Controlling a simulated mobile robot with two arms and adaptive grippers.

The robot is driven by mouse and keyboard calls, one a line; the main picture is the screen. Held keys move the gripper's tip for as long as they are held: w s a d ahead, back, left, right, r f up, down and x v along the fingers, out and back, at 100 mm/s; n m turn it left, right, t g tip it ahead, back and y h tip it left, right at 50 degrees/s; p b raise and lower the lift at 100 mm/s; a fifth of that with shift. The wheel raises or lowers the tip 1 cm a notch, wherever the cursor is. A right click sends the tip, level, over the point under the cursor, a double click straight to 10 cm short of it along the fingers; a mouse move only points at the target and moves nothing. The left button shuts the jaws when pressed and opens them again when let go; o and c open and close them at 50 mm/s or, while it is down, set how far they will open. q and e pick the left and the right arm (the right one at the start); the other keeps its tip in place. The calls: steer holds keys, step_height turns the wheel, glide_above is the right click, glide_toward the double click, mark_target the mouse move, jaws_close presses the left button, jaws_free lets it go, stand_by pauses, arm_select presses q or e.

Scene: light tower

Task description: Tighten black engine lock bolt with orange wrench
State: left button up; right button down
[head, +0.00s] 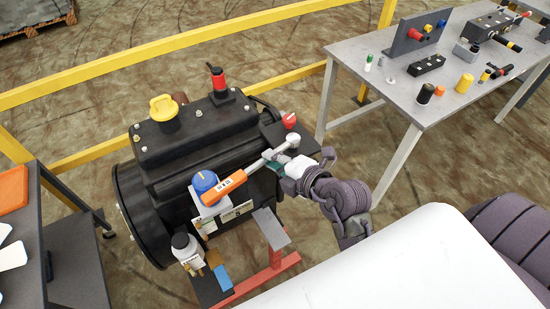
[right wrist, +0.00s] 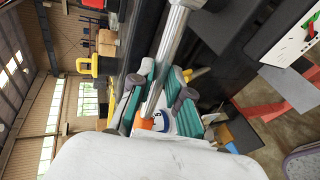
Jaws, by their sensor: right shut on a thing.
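The orange wrench (head: 231,184) lies slantwise over the right side of the black engine (head: 190,150). Its orange handle points to the lower left, and its silver shaft runs to the upper right. My right gripper (head: 279,168) is shut on the silver shaft, which also passes between the teal fingertips (right wrist: 158,97) in the right wrist view. The wrench's far end is near a red knob (head: 289,120) on the engine's right side. I cannot make out the black lock bolt or whether the wrench touches it. My left gripper is out of view.
A blue knob (head: 205,181) and a grey bottle (head: 184,247) are at the engine's front. A yellow cap (head: 164,107) stands on top. Yellow rails (head: 180,40) run behind. A grey table (head: 455,105) with several parts stands at the right, and a dark cart (head: 75,262) at the left.

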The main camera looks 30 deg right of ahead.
steer(key=s+d+n+g+y, duration=0.1)
steer(key=y, duration=0.1)
steer(key=s+d+n+g+y, duration=0.1)
steer(key=n+y, duration=0.1)
steer(key=s+d+n+g+y, duration=0.1)
steer(key=n+y, duration=0.1)
steer(key=shift+d+f, duration=0.1)
steer(key=shift+f, duration=0.1)
stand_by(2.0)
steer(key=shift+w+a+m+t+h, duration=0.25)
steer(key=shift+a+m+t+h, duration=0.15)
steer(key=shift+m+t+h, duration=0.15)
